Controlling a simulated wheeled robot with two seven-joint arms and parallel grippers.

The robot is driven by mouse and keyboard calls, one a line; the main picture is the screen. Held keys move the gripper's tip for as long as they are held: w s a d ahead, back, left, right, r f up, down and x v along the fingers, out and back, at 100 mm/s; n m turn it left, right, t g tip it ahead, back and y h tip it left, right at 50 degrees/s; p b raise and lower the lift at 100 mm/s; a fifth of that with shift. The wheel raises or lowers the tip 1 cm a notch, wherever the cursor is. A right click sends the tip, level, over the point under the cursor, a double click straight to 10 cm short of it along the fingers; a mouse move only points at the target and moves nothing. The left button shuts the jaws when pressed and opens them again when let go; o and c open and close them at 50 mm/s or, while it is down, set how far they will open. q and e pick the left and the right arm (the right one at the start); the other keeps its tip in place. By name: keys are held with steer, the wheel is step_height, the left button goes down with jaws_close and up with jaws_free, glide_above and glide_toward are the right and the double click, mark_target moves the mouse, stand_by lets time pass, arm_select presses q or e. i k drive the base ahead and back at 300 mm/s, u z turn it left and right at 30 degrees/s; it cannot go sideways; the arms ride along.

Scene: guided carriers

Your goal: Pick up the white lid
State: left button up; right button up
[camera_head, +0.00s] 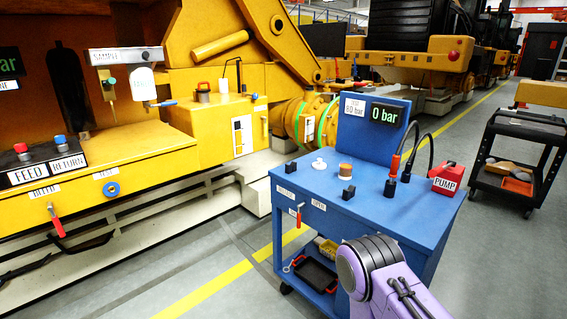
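A small white piece with a raised middle, which looks like the white lid (319,164), sits on the top of the blue cart (300,182), near its left side. Part of my purple and grey arm shows at the bottom right, in front of the cart. Its gripper cannot be seen. No arm comes in from the left. Nothing touches the white lid.
A tan cylinder (345,171) and black blocks (348,194) stand near the lid. Upright hose ends and a red PUMP box (446,178) are at the cart's right. A yellow machine (150,150) fills the left. A black trolley (515,165) stands at the right.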

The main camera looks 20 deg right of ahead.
mark_target(318, 165)
steer(key=u, duration=0.25)
steer(key=i, duration=1.4)
steer(key=z, duration=0.95)
